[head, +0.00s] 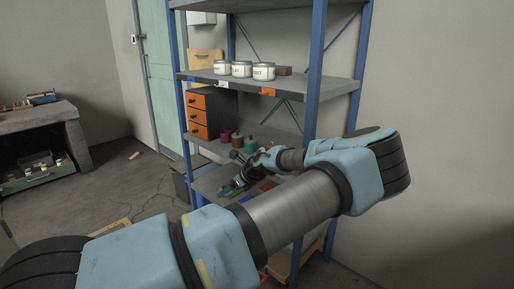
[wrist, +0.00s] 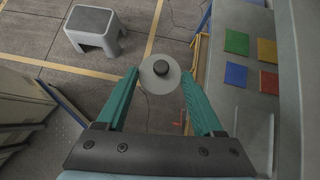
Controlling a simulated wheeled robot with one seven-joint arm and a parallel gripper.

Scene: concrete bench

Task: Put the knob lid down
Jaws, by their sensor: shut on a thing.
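The knob lid (wrist: 149,81) is a round light grey disc with a dark knob at its centre. In the wrist view it sits between the tips of my gripper (wrist: 160,77), whose two teal fingers are shut on its rim. Below it in that view lies the floor, left of the shelf board with coloured squares. In the head view my gripper (head: 232,187) is at the lower board of the blue-post shelf, partly hidden by my arm. The lid cannot be made out there.
The shelf board (wrist: 229,100) carries red, green, blue and yellow squares. A grey step stool (wrist: 92,35) stands on the floor. Above, the rack holds an orange-fronted drawer box (head: 200,118), several small coloured containers, and three white jars (head: 241,69). A blue post (head: 316,75) stands near my arm.

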